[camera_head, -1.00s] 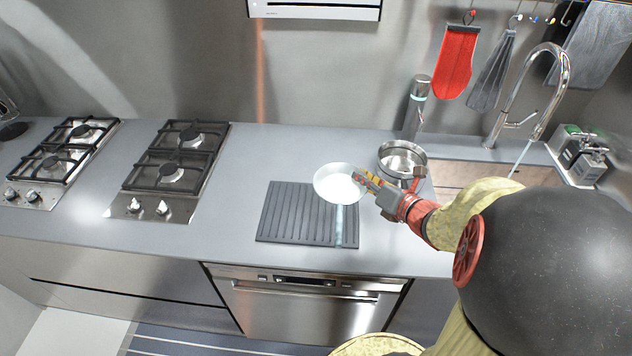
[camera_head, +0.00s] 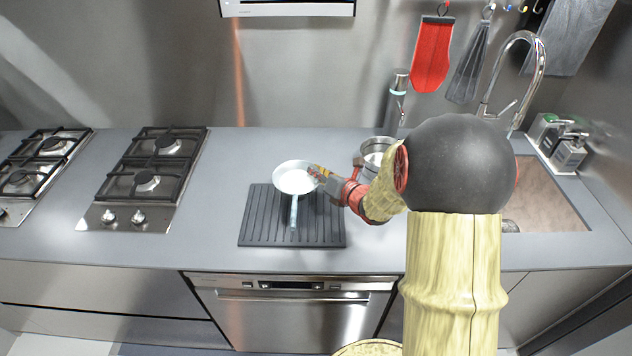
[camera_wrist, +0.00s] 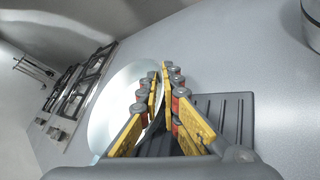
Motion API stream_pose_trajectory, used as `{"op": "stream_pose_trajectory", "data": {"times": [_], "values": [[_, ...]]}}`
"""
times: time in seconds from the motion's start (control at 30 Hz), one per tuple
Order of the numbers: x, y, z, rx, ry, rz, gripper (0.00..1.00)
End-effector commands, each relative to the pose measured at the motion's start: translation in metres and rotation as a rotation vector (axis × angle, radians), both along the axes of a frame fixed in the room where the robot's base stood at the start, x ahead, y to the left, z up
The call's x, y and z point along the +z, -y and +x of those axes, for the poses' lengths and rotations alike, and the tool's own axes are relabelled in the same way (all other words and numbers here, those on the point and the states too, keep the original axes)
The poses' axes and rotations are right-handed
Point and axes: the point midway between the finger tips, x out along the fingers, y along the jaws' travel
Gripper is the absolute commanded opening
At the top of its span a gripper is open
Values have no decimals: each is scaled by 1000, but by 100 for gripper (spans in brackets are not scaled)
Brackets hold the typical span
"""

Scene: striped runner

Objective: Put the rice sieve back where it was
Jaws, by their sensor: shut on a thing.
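The rice sieve (camera_head: 296,181), a pale round shallow bowl with a straight pale handle (camera_head: 294,212), is over the dark ribbed mat (camera_head: 262,225). Its handle points toward the counter's front edge. My gripper (camera_head: 318,173) is shut on the sieve's right rim. In the wrist view, the yellow-and-red fingers (camera_wrist: 161,85) pinch the rim, and the pale bowl (camera_wrist: 112,105) shows behind and left of them. The ribbed mat (camera_wrist: 228,112) is below and right of them. I cannot tell whether the sieve touches the mat.
A metal pot (camera_head: 372,152) stands just behind my forearm, partly hidden. A sink (camera_head: 545,205) with a tall tap (camera_head: 540,75) is at right. Gas hobs (camera_head: 150,185) are at left. The counter (camera_head: 215,200) between hob and mat is clear.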

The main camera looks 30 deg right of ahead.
Motion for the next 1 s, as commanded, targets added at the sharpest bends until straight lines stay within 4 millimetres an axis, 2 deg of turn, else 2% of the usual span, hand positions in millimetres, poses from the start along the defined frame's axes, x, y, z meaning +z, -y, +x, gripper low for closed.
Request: {"op": "stream_pose_trajectory", "data": {"times": [0.03, 0.17, 0.57, 0.6, 0.9, 1.0], "values": [[-13, 0, -1, -1, -4, 4, 0], [-29, 0, -1, -1, -2, 3, 0], [-31, 0, -1, 0, 0, 1, 0], [-31, 0, -2, -1, -3, 2, 7], [-31, 0, -2, -1, -3, 2, 24], [-31, 0, -2, -1, -3, 2, 24]]}}
